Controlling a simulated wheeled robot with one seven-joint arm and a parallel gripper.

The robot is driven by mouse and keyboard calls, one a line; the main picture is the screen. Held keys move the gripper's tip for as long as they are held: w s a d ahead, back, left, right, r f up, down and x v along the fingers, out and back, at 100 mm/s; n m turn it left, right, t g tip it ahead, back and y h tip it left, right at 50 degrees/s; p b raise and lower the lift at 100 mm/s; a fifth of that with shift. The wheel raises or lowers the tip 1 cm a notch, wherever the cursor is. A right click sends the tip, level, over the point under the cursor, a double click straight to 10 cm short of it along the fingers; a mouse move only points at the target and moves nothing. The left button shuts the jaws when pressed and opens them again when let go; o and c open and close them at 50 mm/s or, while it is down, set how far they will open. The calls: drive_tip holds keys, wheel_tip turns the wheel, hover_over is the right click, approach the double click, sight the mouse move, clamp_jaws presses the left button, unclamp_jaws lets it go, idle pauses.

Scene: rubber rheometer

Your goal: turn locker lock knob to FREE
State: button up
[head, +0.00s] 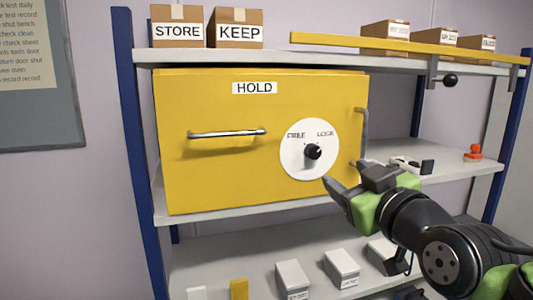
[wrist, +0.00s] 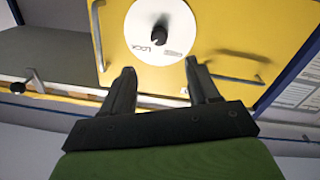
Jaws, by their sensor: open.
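The yellow locker (head: 225,165) labelled HOLD stands on the shelf with its door shut. Its round white dial (head: 296,166) has FREE printed at upper left and LOCK at upper right. A black lock knob (head: 313,152) sticks out from the dial's middle; I cannot tell clearly which word it points to. My gripper (head: 342,173) is open and empty, to the lower right of the knob and apart from it. In the wrist view the knob (wrist: 159,36) shows beyond and between the two fingertips (wrist: 160,68), with the dial's words upside down.
A silver handle (head: 228,133) crosses the door's left part. A grey bar handle (head: 363,130) is at the locker's right edge. Boxes marked STORE (head: 178,30) and KEEP (head: 238,32) stand above. A yellow rail (head: 400,46) with a black ball knob (head: 450,80) is at upper right.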

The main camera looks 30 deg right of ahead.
sight(317, 154)
drive_tip(key=p+x, duration=0.2)
drive_tip(key=x, duration=1.1)
drive_tip(key=shift+d, duration=0.15)
drive_tip(key=c, duration=1)
drive_tip(key=shift+f, duration=0.1)
drive_tip(key=shift+c, duration=0.2)
drive_tip(key=shift+n+b, duration=0.4)
drive_tip(key=shift+b, duration=0.05)
drive_tip(key=n+b, duration=0.2)
drive_tip(key=b, duration=0.2)
drive_tip(key=shift+f+n, duration=0.2)
drive_tip(key=shift+n, duration=0.2)
drive_tip(key=n+b, duration=0.4)
drive_tip(key=shift+r+n, duration=0.1)
drive_tip(key=shift+n, duration=0.2)
drive_tip(key=n+b, duration=0.3)
drive_tip(key=n, duration=0.1)
drive_tip(key=shift+n, duration=0.4)
drive_tip(key=n+b, duration=0.1)
drive_tip(key=n, duration=0.4)
drive_tip(key=shift+d+r+t+y+b, duration=0.1)
drive_tip(key=shift+r+t+y+b, duration=0.1)
drive_tip(key=shift+t+y+b, duration=0.15)
drive_tip(key=shift+n, duration=0.4)
